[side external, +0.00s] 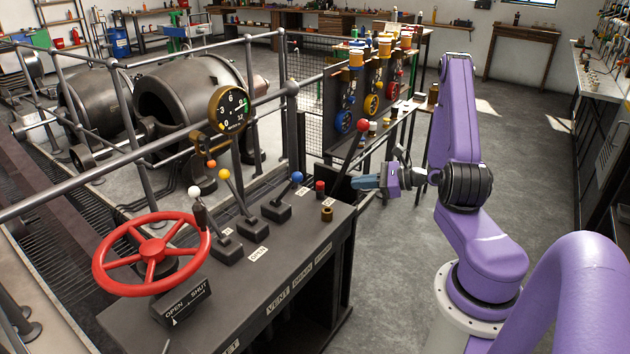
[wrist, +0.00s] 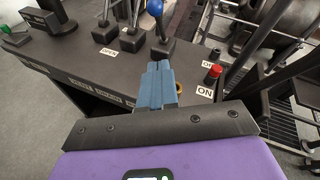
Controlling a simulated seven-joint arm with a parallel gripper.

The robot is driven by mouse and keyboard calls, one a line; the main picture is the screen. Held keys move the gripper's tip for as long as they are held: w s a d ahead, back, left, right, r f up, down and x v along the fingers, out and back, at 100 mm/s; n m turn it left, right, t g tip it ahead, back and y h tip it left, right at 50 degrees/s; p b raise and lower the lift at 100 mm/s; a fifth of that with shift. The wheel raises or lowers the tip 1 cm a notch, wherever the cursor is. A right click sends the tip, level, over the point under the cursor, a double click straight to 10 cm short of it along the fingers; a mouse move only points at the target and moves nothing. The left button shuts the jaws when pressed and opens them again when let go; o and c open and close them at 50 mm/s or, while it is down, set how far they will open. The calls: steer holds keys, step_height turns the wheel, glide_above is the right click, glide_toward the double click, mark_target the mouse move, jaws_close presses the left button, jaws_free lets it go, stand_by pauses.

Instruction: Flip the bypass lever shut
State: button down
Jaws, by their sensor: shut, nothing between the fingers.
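Three levers stand in a row on the dark console: one with a white knob (side external: 194,191), one with a yellow knob (side external: 225,174) and one with a blue knob (side external: 297,177). The blue-knob lever also shows in the wrist view (wrist: 154,8), just beyond my fingertips. A longer red-knob lever (side external: 363,125) leans right at the console's far end. My gripper (side external: 358,182) is shut and empty, beside the red-knob lever's shaft in the side view. Its blue fingers (wrist: 158,66) point toward the console top.
A red button (wrist: 213,72) stands between the OFF and ON labels. Grey railings (side external: 150,120) run behind the console. The floor (side external: 390,270) in front is clear.

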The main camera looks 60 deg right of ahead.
steer(key=shift+w+a, duration=0.1)
steer(key=w+a, duration=0.5)
steer(key=w, duration=0.7)
steer(key=shift+f, duration=0.45)
steer(key=w+r+g, duration=0.2)
steer(key=w, duration=0.9)
steer(key=w+r+m+g, duration=0.1)
steer(key=w+r+g, duration=0.1)
steer(key=w, duration=0.8)
steer(key=shift+w+r+g+h, duration=0.15)
steer(key=shift+w+g+h, duration=0.25)
steer(key=shift+g, duration=0.4)
